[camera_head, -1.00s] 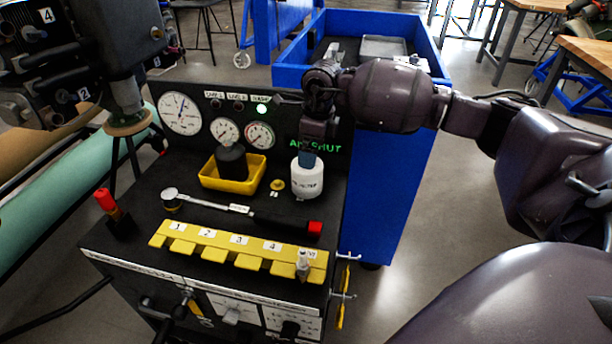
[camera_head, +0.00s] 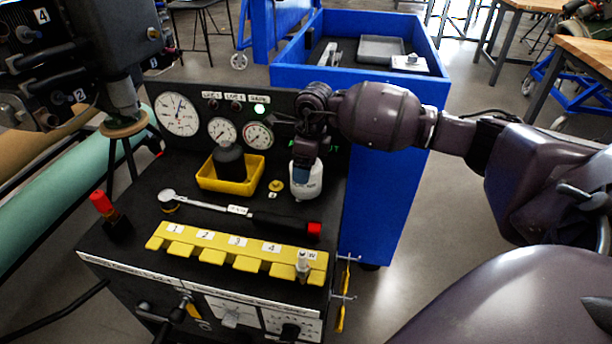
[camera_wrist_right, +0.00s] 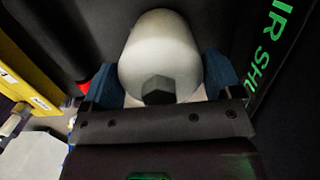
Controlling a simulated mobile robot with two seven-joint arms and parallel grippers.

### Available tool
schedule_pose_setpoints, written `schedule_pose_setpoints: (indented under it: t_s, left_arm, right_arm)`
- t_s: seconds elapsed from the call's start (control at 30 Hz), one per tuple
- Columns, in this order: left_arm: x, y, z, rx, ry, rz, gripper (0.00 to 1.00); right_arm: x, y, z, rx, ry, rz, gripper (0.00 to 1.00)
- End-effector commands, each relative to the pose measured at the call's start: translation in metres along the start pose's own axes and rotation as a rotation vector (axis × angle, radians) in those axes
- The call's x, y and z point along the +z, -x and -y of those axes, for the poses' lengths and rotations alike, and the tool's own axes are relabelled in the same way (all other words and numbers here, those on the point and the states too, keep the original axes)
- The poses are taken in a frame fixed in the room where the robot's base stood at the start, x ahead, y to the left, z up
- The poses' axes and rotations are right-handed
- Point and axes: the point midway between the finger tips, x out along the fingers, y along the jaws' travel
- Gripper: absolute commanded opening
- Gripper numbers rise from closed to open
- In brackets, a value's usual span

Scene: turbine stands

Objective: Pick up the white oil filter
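The white oil filter (camera_head: 309,183) stands upright at the right of the black panel top, beside a small yellow cap. My right gripper (camera_head: 305,162) is directly above it, pointing down, with its fingers around the upper part. In the right wrist view the pale filter (camera_wrist_right: 160,55), with a dark hex end, lies between the blue fingers of my right gripper (camera_wrist_right: 163,82). One finger is on each side, close to its wall. The fingers look spread; firm contact is not clear. My left gripper is not in view.
A yellow tray (camera_head: 258,180) with a dark filter stands left of the white one. A torque wrench (camera_head: 240,210) and a yellow numbered rack (camera_head: 225,248) lie in front. Gauges (camera_head: 221,132) stand behind. A blue cart (camera_head: 385,205) stands close on the right.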

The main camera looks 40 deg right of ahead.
Motion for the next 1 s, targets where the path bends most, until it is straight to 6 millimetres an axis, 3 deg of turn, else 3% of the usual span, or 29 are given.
schedule_pose_setpoints:
  t_s: [0.03, 0.1, 0.47, 0.67, 1.0]
  left_arm:
    - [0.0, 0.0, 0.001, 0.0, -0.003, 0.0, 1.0]
    - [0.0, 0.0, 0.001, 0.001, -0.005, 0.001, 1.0]
    - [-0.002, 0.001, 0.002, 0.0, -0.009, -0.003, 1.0]
    - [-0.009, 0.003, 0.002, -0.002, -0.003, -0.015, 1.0]
    - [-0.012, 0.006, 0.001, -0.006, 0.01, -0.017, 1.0]
  right_arm:
    - [0.0, 0.0, 0.0, 0.0, 0.0, 0.0, 0.53]
    - [0.0, 0.0, 0.0, 0.0, 0.0, 0.0, 0.42]
    - [0.002, 0.009, 0.001, -0.003, 0.0, 0.002, 0.42]
    - [0.006, 0.045, 0.001, -0.007, 0.001, 0.006, 0.42]
    - [0.016, 0.131, 0.001, -0.006, 0.0, 0.006, 0.42]
